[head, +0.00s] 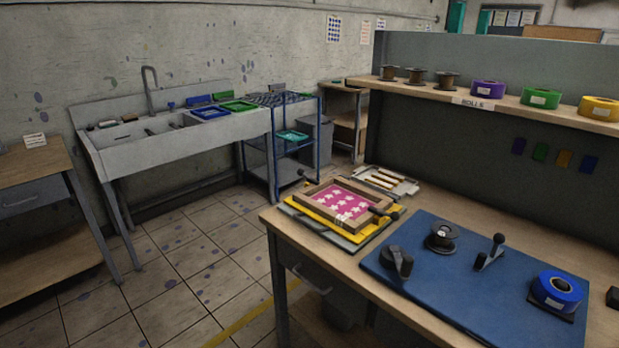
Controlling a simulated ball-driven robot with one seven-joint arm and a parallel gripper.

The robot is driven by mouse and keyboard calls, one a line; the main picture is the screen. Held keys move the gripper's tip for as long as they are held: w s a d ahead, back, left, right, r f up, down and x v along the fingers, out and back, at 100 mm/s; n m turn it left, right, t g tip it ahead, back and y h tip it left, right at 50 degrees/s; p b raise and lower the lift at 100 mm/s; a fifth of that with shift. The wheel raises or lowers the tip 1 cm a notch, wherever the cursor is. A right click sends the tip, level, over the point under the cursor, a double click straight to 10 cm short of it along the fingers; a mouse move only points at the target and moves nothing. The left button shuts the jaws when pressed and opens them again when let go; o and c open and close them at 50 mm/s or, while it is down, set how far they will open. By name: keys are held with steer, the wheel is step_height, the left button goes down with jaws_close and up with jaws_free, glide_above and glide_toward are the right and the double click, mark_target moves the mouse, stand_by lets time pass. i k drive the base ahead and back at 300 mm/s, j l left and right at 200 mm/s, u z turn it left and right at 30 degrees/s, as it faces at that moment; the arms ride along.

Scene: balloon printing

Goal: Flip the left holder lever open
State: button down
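A blue board (440,285) lies on the wooden workbench at right. At its left edge stands a dark grey holder with a lever (403,263) ending in a black knob, low and toward the front; I cannot tell whether it is open. Farther right, a second lever (490,254) slants up to a raised black knob. A dark spool with a pale label (441,236) sits between them. A blue roll (557,289) sits at the board's right on a dark base. My gripper is not in view.
A wooden printing frame (320,216) with pink mesh and white stars lies left of the board, with dark handles at two corners. The rolls shelf (470,102) rises behind. Open tiled floor (190,265) lies left of the bench, before a sink (180,140).

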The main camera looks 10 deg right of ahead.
mark_target(300, 172)
steer(key=i+u, duration=0.25)
steer(key=i, duration=0.4)
steer(key=i+u, duration=0.3)
steer(key=i, duration=0.3)
